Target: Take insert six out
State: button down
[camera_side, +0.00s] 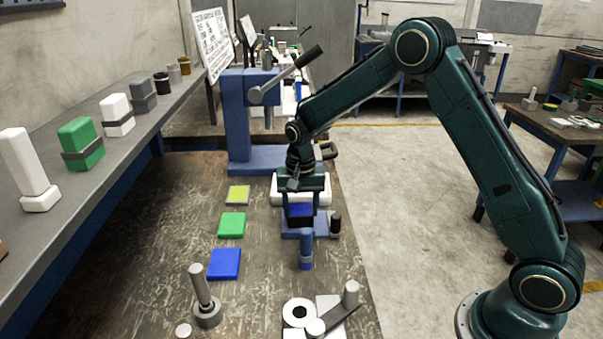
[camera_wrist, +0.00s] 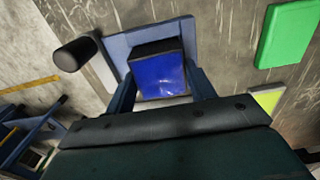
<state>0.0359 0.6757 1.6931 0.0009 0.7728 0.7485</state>
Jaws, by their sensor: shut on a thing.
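A blue block (camera_side: 300,210) with a dark band sits between the fingers of my gripper (camera_side: 300,197), which is shut on it. In the wrist view, the block (camera_wrist: 160,76) shows its blue face between the two fingers (camera_wrist: 163,88). It is at a blue fixture (camera_side: 323,228), whose plate also shows in the wrist view (camera_wrist: 118,46). I cannot tell whether the block is seated in the fixture or just above it. No number is readable on it, so I cannot confirm that it is insert six.
Yellow (camera_side: 238,195), green (camera_side: 232,225) and blue (camera_side: 225,264) pads lie left of the fixture. A blue press (camera_side: 236,115) stands behind. A dark knob (camera_side: 335,224) is at the fixture's right. A grey post (camera_side: 204,295) and metal parts (camera_side: 318,318) stand in front.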

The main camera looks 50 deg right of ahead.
aim_at(301, 209)
jog(key=shift+w+r, duration=0.1)
jog(key=shift+r, duration=0.1)
notch_tip(301, 209, up, 20)
dwell(0.9)
jog(key=shift+f, duration=0.1)
dwell(0.4)
